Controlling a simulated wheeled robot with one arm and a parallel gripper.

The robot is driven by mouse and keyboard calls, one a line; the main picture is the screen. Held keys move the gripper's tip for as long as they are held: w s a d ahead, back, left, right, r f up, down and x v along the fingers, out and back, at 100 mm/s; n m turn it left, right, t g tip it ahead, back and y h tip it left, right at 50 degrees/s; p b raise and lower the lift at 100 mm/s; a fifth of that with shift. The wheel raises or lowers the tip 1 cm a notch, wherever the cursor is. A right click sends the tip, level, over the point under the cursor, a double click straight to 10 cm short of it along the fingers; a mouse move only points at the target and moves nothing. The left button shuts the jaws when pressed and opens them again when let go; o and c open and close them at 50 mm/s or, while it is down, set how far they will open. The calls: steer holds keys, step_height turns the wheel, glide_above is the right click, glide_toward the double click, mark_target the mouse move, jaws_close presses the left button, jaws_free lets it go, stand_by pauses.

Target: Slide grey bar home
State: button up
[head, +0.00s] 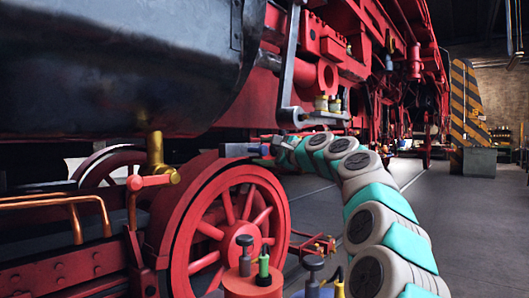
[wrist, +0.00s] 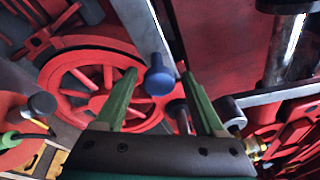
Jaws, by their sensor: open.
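A grey bar (wrist: 146,28) runs down from the top of the wrist view, with a round blue knob (wrist: 158,78) at its lower end. My gripper (wrist: 158,74) is open, its two green fingers on either side of the knob. Gaps show on both sides, and I see no contact. In the head view the grey bar (head: 238,150) lies roughly level above the red wheel, and my gripper (head: 277,148) is at its right end. The fingers are too small there to make out. The bar's far end is not clear.
A red spoked wheel (head: 230,222) stands below the bar, and a grey hanging link (head: 290,60) is above my gripper. A red stand (head: 252,286) with knobbed pieces is in front. Open floor (head: 440,215) lies to the right.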

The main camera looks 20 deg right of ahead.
steer(key=v, duration=0.7)
steer(key=shift+s+d+b, duration=0.15)
steer(key=shift+s+b, duration=0.2)
steer(key=shift+b, duration=0.05)
steer(key=s+a+f+n+g+y, duration=0.1)
steer(key=s+a+f+n+g, duration=0.15)
steer(key=a+f, duration=0.35)
steer(key=s+a+f+n+g, duration=0.2)
steer(key=s+a+f+n, duration=0.15)
steer(key=a, duration=0.45)
steer(key=s+a+f+n+g, duration=0.2)
steer(key=s+a+f+n, duration=0.15)
steer(key=f, duration=0.25)
steer(key=s+a+f+n+g, duration=0.2)
steer(key=s+a+f+g, duration=0.15)
steer(key=s+f, duration=0.2)
steer(key=s+f+n+g+h, duration=0.4)
steer(key=s+f+n, duration=0.1)
steer(key=s+f, duration=1.2)
steer(key=s+d+f+n+g+h, duration=0.1)
steer(key=s+d+f, duration=0.3)
steer(key=s, duration=0.4)
steer(key=s+d+f+n+g+h, duration=0.1)
steer(key=s+d+f+g+h, duration=0.1)
steer(key=s+f, duration=0.5)
steer(key=shift+s+d+f+n+g+h, duration=0.25)
steer(key=shift+s+d+n+g+h, duration=0.15)
steer(key=shift+s+d+g, duration=0.4)
